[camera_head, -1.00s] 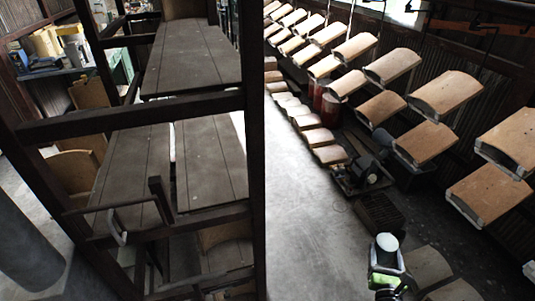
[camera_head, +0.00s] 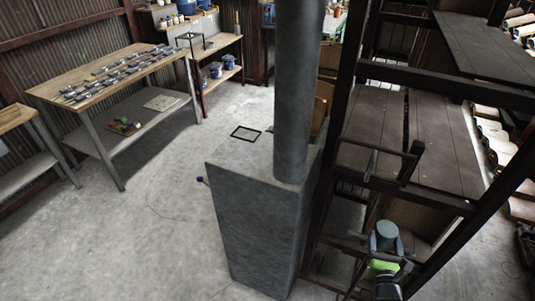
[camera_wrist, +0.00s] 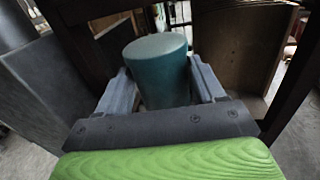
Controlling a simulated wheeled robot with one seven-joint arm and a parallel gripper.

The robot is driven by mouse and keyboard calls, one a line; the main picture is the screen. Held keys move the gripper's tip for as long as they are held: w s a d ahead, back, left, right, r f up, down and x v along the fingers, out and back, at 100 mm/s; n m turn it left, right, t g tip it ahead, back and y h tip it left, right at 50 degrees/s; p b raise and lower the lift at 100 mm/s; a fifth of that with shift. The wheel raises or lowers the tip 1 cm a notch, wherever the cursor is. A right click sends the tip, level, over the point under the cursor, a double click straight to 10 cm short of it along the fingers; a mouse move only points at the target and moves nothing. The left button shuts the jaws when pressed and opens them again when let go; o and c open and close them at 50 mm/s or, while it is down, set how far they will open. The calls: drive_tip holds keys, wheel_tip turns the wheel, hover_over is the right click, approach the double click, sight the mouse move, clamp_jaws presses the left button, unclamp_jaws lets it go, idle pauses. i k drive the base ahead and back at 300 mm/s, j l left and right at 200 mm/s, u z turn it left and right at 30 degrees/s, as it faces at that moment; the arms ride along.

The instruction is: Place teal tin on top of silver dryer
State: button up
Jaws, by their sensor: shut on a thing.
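The teal tin (camera_wrist: 158,68) is upright between the two grey fingers of my gripper (camera_wrist: 160,85) in the wrist view. The fingers are shut on its sides. In the head view the tin (camera_head: 387,236) shows at the lower right with my gripper (camera_head: 385,245) around it, beside the dark timber rack. A tall grey box (camera_head: 250,220) with a thick round pipe (camera_head: 297,90) rising from its top stands left of the gripper, clearly apart from it. It looks like the silver dryer, but I cannot be certain. A thin black square outline (camera_head: 245,132) shows near its top.
The dark timber rack (camera_head: 425,75) with plank shelves stands close to my gripper. A wooden workbench (camera_head: 110,72) is at the left, with a shelved table (camera_head: 215,45) farther back. The concrete floor (camera_head: 165,210) left of the grey box is mostly open.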

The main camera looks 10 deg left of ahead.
sight(235, 155)
drive_tip(key=j+u, duration=0.45)
drive_tip(key=i+j+u, duration=0.1)
drive_tip(key=j+u, duration=0.35)
drive_tip(key=i+j+u, duration=0.15)
drive_tip(key=u, duration=0.3)
drive_tip(key=j, duration=0.1)
